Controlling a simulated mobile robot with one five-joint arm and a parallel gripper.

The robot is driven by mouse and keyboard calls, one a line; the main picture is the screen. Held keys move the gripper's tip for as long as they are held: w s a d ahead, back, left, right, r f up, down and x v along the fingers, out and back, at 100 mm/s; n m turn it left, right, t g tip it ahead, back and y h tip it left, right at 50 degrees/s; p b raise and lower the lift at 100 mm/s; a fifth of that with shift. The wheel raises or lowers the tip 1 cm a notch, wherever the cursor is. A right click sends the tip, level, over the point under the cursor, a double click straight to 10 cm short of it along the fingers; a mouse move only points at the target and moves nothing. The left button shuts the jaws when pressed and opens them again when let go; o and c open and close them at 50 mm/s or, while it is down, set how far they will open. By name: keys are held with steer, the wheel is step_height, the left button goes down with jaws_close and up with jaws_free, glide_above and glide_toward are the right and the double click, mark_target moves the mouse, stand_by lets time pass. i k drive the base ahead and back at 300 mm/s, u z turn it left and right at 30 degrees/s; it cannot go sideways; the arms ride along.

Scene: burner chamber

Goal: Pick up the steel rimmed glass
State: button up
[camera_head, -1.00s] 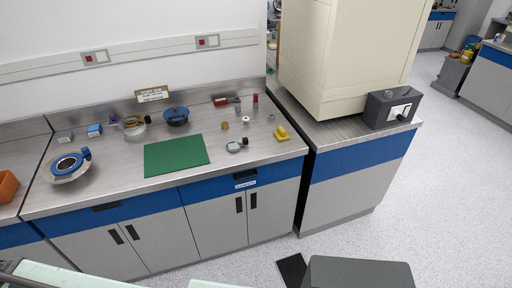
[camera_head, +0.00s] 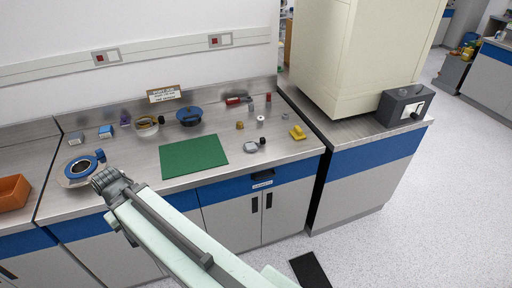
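A round clear glass vessel with a rim (camera_head: 147,127) stands at the back left of the steel bench; it looks like the steel rimmed glass, though it is too small to be sure. A yellowish item shows in or behind it. My arm reaches up from the bottom of the picture. My gripper (camera_head: 108,183) is at its far end, over the bench's front left edge in the picture, nearer the camera than the glass and apart from it. Its fingers are too small and foreshortened to show whether they are open.
A steel dish with a blue ring (camera_head: 76,182) lies just left of my gripper. A green mat (camera_head: 193,156) lies mid-bench. A blue lidded pot (camera_head: 189,116) is right of the glass. An orange bin (camera_head: 13,192) is far left, a cream cabinet (camera_head: 350,60) right.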

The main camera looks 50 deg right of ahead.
mark_target(252, 146)
steer(key=z, duration=0.1)
steer(key=i, duration=1)
steer(key=u, duration=0.05)
